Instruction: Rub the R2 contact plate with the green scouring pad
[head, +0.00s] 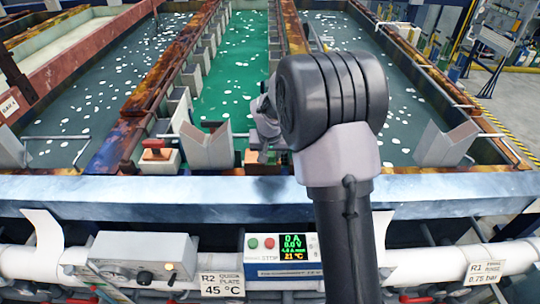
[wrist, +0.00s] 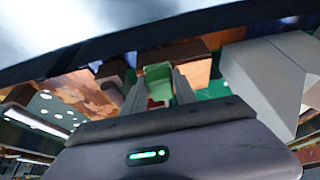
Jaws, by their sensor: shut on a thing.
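My gripper (wrist: 158,88) is shut on the green scouring pad (wrist: 158,71), whose green face shows between the two fingers in the wrist view. An orange-brown copper block (wrist: 197,72), which looks like the R2 contact plate, lies just beyond the pad; I cannot tell whether they touch. In the head view this block (head: 264,169) sits on the near rim of the green tank, and my gripper (head: 263,152) is right above it, partly hidden by my arm. The R2 label (head: 222,285) hangs on the front below that tank.
A pale block (wrist: 262,85) is close at right in the wrist view. A control box (head: 283,250) is in front.

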